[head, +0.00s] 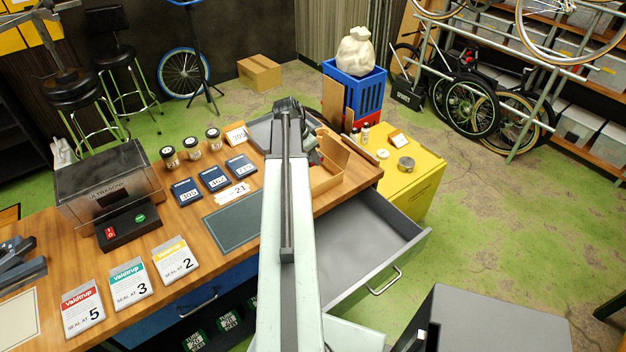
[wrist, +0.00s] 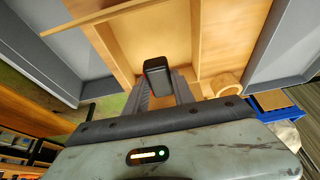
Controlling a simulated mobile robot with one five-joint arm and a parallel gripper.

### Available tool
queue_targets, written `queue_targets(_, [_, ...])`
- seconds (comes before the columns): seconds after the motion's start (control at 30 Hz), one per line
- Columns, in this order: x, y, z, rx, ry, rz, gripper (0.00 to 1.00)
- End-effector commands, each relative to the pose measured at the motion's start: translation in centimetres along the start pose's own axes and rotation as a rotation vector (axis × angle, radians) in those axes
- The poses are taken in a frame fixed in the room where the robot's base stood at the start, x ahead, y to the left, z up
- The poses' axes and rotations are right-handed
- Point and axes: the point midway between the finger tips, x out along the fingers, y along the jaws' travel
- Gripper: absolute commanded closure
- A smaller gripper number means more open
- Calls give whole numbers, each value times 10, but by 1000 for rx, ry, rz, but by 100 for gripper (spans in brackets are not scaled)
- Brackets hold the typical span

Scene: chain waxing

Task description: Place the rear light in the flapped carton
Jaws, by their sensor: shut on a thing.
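The flapped carton (head: 328,176) stands open on the workbench by its right end, partly hidden behind my arm in the head view. In the wrist view its tan inside and flaps (wrist: 120,12) fill the upper middle. My gripper (wrist: 160,90) is shut on a small dark block, the rear light (wrist: 157,67), which shows against the inside of the carton. How high it is above the carton floor I cannot tell. In the head view my arm hides most of the gripper and the light.
A grey tray (head: 262,133) lies behind my arm. An open grey drawer (head: 372,240) juts out at the bench's right. A yellow cabinet (head: 415,180) and a blue crate (head: 371,92) with a white sack (head: 355,50) stand beyond. Jars and dark boxes sit left.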

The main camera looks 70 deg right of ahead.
Motion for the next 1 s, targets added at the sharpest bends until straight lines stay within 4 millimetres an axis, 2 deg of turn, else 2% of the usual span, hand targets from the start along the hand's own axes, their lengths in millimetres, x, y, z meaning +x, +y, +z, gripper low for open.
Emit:
queue_targets(0.03, [21, 0, 9, 0, 0, 0, 100])
queue_targets(0.13, [40, 0, 17, -1, 0, 0, 100])
queue_targets(0.37, [44, 0, 19, -2, 0, -1, 100])
queue_targets(0.6, [78, -1, 33, -2, 0, -1, 100])
queue_targets(0.8, [74, -1, 32, -3, 0, -1, 100])
queue_targets(0.97, [78, -1, 34, -3, 0, -1, 100])
queue_targets(1.0, [77, -1, 33, -3, 0, -1, 64])
